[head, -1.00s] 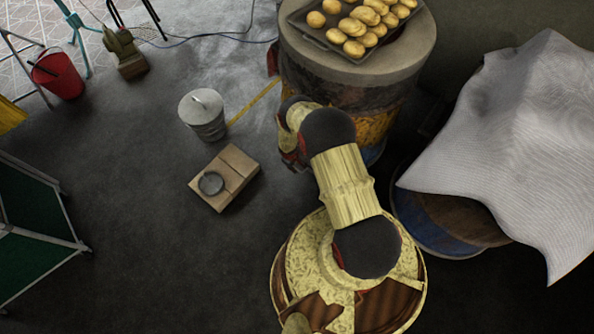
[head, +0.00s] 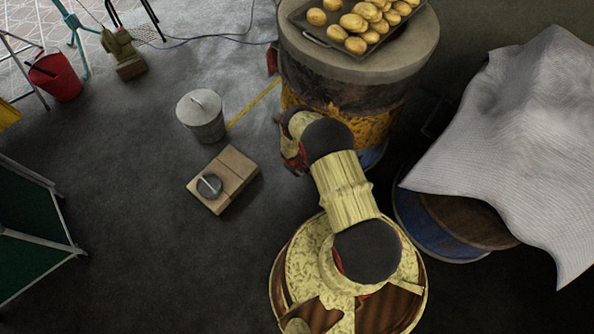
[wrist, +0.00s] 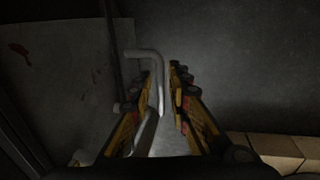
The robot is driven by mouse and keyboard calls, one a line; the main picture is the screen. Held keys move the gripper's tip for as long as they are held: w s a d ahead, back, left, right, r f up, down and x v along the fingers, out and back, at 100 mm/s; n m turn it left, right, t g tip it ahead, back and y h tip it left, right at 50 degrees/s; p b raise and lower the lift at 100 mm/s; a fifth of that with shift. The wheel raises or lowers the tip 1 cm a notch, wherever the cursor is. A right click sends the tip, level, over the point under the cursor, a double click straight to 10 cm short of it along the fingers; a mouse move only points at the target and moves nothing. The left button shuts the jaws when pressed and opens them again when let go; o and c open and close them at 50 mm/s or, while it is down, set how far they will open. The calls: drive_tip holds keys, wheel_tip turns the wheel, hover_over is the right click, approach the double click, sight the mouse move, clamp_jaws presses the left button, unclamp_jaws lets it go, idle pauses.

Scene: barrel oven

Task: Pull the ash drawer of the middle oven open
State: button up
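The middle oven (head: 350,95) is a barrel with a grey round top and a worn yellow and dark body. Its ash drawer is hidden behind my arm in the head view. In the wrist view a bent pale metal handle (wrist: 146,54) rises between my fingers, beside a grey panel with red marks (wrist: 55,75) that may be the drawer front. I cannot see how far out the drawer stands.
A tray of buns (head: 350,40) rests on the oven. A lidded metal bin (head: 203,122) and a tan block (head: 238,168) with a small round dish (head: 209,186) stand on the floor to the left. A white cloth (head: 505,140) drapes over a barrel at right.

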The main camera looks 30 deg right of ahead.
clamp_jaws()
idle(0.6)
